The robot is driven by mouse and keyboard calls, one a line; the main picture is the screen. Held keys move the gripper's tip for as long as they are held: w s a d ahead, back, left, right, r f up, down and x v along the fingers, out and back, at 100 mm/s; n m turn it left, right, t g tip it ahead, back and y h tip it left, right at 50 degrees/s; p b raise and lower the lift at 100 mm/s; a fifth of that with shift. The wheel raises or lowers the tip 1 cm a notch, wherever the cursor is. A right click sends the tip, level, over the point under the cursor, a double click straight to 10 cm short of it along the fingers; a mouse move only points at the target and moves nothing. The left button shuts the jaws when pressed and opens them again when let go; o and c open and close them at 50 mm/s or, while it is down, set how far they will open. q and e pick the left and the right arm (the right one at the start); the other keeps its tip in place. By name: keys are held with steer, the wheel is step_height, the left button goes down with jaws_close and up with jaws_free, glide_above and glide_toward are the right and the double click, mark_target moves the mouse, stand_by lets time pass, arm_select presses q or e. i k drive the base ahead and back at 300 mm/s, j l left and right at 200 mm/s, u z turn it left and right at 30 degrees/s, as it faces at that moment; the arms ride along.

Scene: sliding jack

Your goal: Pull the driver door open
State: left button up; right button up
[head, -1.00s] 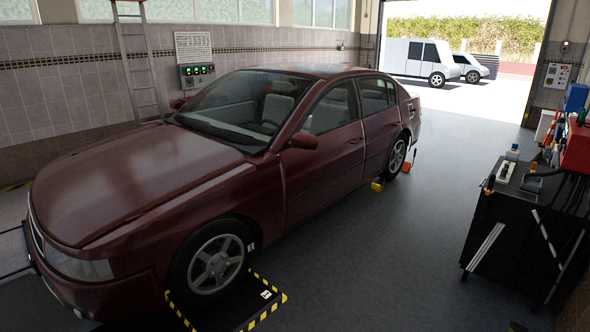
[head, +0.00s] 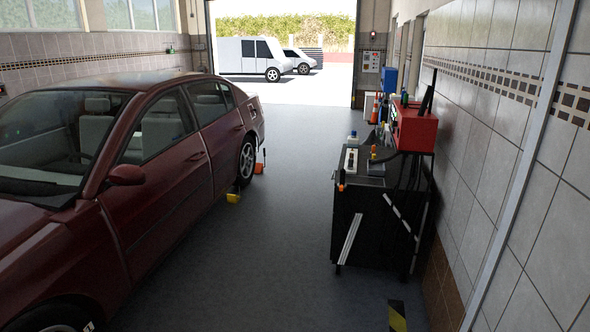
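The dark red car (head: 35,235) stands along the left of the head view, its front cut off by the left edge. Its front side door (head: 155,205), on the side facing me, is shut flush with the body. The door mirror (head: 127,175) sticks out at the door's front edge. The door handle (head: 196,156) shows small near the door's rear edge. Neither of my grippers is in view.
A clear grey floor lane (head: 275,230) runs between the car and a black tool cart (head: 365,225) on the right. A yellow wheel chock (head: 233,197) sits by the rear wheel (head: 247,160). A tiled wall (head: 510,150) closes the right side. The garage doorway (head: 300,90) is open at the back.

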mark_target(149, 205)
steer(key=i+u, duration=0.15)
steer(key=i, duration=0.3)
steer(key=i+l+u, duration=0.2)
steer(key=i, duration=0.3)
steer(key=i+u, duration=0.15)
steer(key=i, duration=0.3)
steer(key=i+j, duration=0.2)
steer(key=i, duration=0.6)
steer(key=i+j, duration=0.15)
steer(key=i, duration=0.6)
steer(key=i+j+u, duration=0.1)
steer(key=i, duration=0.7)
steer(key=i+j, duration=0.25)
steer(key=i, duration=0.5)
steer(key=i+u, duration=0.15)
steer(key=i, duration=0.5)
steer(key=i+l+u, duration=0.15)
steer(key=i, duration=0.45)
